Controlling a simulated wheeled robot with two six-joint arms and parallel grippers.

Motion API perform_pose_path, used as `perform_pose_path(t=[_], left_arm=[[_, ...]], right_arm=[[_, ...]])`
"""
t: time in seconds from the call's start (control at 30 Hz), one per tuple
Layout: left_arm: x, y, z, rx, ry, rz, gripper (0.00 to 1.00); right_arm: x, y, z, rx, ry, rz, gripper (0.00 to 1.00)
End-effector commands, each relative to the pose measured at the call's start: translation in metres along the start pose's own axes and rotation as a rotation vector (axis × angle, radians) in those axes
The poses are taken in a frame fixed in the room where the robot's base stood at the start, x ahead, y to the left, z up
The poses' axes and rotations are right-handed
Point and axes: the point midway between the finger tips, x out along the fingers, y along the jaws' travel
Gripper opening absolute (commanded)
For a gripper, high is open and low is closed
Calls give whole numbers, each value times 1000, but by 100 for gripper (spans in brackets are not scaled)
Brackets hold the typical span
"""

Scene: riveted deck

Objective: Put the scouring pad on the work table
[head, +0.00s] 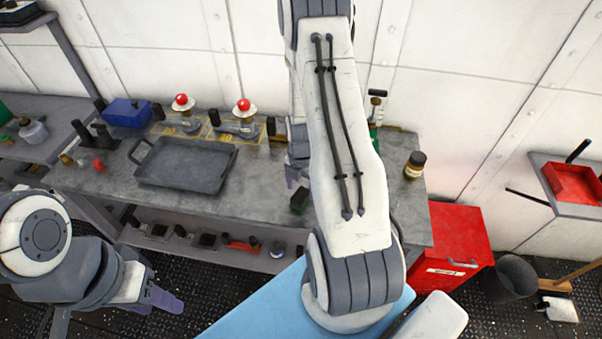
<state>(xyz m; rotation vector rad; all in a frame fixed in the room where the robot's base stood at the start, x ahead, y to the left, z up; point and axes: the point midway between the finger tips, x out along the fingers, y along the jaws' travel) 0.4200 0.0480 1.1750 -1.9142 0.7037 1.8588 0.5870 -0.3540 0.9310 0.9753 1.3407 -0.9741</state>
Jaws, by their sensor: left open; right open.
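A small dark green block (299,200), which looks like the scouring pad, lies on the grey work table (235,208) near its front edge, just left of my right forearm. My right gripper (294,175) is above the table behind that block, apart from it in the picture. It is open, and my forearm hides much of it. My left gripper (114,311) is open and empty at the lower left, in front of the table and away from the block.
A dark tray (180,181) fills the table's left middle. Two red-topped buttons (183,102) (244,106) and a blue box (127,112) stand behind it. A dark jar (415,165) stands at the right end. A red cabinet (455,245) and a bucket (512,279) are further right.

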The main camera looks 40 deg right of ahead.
Motion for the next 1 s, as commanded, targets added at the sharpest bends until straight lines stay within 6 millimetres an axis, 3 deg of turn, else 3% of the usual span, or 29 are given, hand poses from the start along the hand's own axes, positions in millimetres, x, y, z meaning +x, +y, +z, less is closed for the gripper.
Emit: perform_pose_path(t=[0.2,0.4,0.77,0.87,1.0], left_arm=[[12,-1,1,1,0,0,47],[17,-1,1,1,0,0,47],[18,-1,1,1,0,0,47],[18,-1,1,1,0,0,47],[18,-1,1,1,0,0,47]], right_arm=[[-43,1,1,0,-5,5,81],[-75,0,1,0,-3,2,81],[-91,1,-1,3,0,0,81],[-98,9,-14,34,-2,4,81],[-124,33,-65,176,-1,17,81]])
